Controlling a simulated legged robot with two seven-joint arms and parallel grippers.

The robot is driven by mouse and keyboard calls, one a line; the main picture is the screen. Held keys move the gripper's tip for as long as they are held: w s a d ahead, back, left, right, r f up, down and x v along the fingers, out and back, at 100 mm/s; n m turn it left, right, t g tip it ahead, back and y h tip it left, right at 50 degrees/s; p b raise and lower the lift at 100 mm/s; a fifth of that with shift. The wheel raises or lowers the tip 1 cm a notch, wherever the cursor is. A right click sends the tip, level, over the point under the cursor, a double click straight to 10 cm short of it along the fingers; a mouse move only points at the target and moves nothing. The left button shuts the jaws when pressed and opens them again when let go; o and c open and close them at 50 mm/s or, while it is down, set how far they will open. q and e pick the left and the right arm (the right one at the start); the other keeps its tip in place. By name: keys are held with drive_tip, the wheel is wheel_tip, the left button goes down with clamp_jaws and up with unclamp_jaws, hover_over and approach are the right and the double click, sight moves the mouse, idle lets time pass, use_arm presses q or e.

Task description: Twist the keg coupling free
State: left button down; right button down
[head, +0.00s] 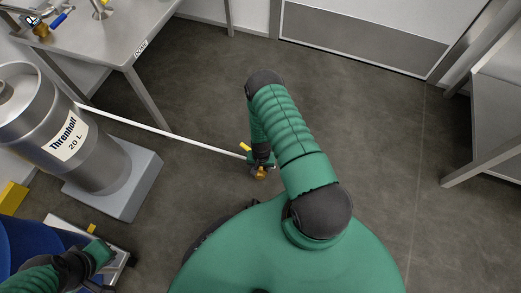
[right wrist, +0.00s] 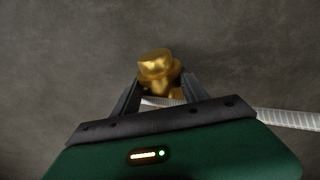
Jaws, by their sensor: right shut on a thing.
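The steel keg (head: 92,158), labelled Threnholt 20 L, stands on a grey block at the left. My right gripper (head: 260,170) is well to the right of the keg, above the floor. It is shut on a brass coupling (head: 261,173) at the end of a pale hose (head: 165,130). In the right wrist view the brass coupling (right wrist: 159,68) sits between the fingers, with the hose (right wrist: 285,119) passing behind. The coupling is apart from the keg. My left arm shows at the bottom left; its fingertips are not clear.
A steel table (head: 95,40) stands at the upper left, with a blue-handled valve (head: 58,20) on it. The grey block (head: 125,190) is under the keg. Blue drums (head: 28,240) are at the lower left. Another steel table (head: 497,110) is at the right. The middle floor is clear.

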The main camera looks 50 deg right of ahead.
drive_tip(key=shift+w+d+f+n+b, duration=0.1)
drive_tip(key=shift+w+d+n+b, duration=0.8)
drive_tip(key=shift+w, duration=0.3)
drive_tip(key=shift+w+d+n+b, duration=0.65)
drive_tip(key=shift+w+d+n, duration=0.2)
drive_tip(key=shift+w+n, duration=0.3)
drive_tip(key=shift+w+d, duration=0.2)
drive_tip(key=shift+w, duration=0.1)
drive_tip(key=shift+w+d+n+b, duration=0.1)
drive_tip(key=shift+w+n+b, duration=0.45)
drive_tip(key=shift+w+b, duration=0.05)
drive_tip(key=w+n+b, duration=0.1)
drive_tip(key=w, duration=0.1)
drive_tip(key=w+d+n+b, duration=0.1)
drive_tip(key=w, duration=0.1)
drive_tip(key=shift+n+b, duration=0.4)
drive_tip(key=shift+w+d+n+b, duration=0.15)
drive_tip(key=shift+w+n+b, duration=0.25)
drive_tip(key=shift+w, duration=0.1)
drive_tip(key=shift+w, duration=0.1)
